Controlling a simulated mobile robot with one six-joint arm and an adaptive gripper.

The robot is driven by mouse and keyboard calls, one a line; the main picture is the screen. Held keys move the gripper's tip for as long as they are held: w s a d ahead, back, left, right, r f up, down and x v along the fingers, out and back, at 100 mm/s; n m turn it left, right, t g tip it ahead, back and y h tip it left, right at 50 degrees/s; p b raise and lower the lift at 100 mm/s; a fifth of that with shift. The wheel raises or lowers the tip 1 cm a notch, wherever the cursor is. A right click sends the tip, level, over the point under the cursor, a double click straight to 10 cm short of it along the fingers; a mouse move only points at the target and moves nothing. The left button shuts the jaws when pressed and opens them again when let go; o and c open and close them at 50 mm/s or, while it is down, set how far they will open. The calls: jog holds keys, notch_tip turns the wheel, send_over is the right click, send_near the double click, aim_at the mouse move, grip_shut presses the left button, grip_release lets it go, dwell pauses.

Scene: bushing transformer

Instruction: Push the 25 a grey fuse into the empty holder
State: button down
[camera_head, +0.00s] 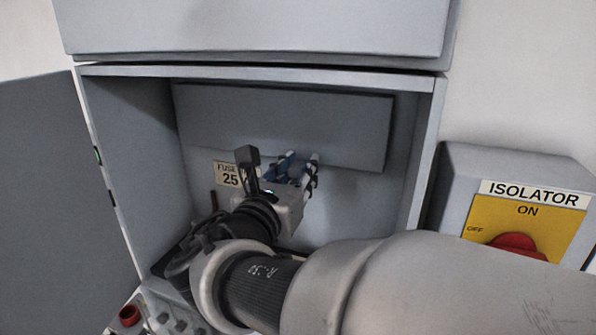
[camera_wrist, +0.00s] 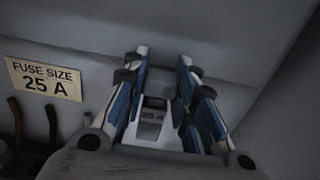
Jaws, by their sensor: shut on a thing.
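My gripper (camera_head: 300,168) is inside the open grey cabinet, in front of its back wall. In the head view the fuse cannot be made out behind my wrist and gripper. The empty holder cannot be made out in either view.
A "FUSE SIZE 25 A" label (camera_wrist: 44,78) is on the back wall, left of my gripper. Dark upright pieces (camera_wrist: 16,118) stand below it. A grey panel (camera_head: 290,120) hangs above the gripper. The isolator box (camera_head: 515,205) is outside, right. The cabinet door (camera_head: 50,190) stands open, left.

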jog(key=shift+r+p, duration=2.2)
jog(key=shift+r, duration=1.3)
jog(key=shift+a+f, duration=0.1)
jog(key=shift+f, duration=0.1)
